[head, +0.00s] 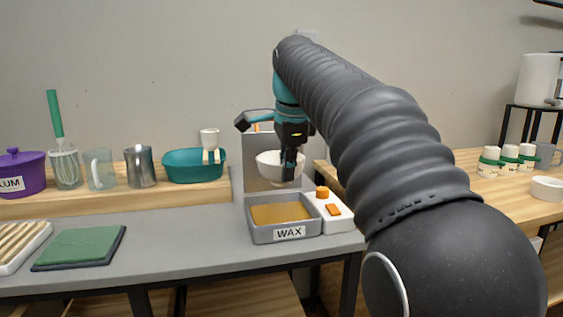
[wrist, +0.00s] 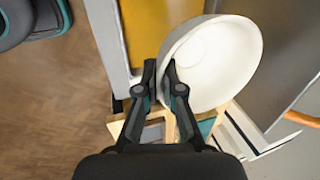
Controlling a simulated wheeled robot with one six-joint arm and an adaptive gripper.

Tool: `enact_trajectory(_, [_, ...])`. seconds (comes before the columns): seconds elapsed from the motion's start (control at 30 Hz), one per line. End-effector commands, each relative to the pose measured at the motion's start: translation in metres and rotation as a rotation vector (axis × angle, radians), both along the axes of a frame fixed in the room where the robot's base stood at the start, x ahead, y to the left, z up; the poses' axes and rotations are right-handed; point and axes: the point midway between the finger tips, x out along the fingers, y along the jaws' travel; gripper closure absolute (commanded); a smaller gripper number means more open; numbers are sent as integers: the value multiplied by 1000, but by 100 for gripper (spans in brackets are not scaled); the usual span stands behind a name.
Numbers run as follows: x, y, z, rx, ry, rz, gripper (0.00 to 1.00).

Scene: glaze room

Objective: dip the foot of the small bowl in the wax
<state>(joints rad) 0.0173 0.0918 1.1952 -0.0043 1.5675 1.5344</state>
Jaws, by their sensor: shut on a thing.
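The small white bowl (head: 270,167) hangs above the back part of the wax tray. My gripper (head: 290,168) is shut on the bowl's rim at its right side. In the wrist view, the fingertips (wrist: 160,80) pinch the wall of the bowl (wrist: 212,65), and I look into its empty inside. The grey wax tray (head: 262,232), labelled WAX, holds flat amber wax (head: 280,212). The bowl looks upright and apart from the wax.
A white control box with orange knobs (head: 333,213) stands right of the tray. A grey upright panel (head: 258,178) is behind it. A green pad (head: 82,246) lies at left. The back shelf holds a teal basin (head: 190,165), jugs and a purple pot (head: 22,172). Grey counter left of the tray is clear.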

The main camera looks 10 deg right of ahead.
Motion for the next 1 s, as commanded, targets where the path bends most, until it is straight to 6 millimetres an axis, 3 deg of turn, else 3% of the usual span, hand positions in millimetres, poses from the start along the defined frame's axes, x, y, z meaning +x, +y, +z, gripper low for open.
enact_trajectory(1.0, [0,0,-75,1,0,-2,100])
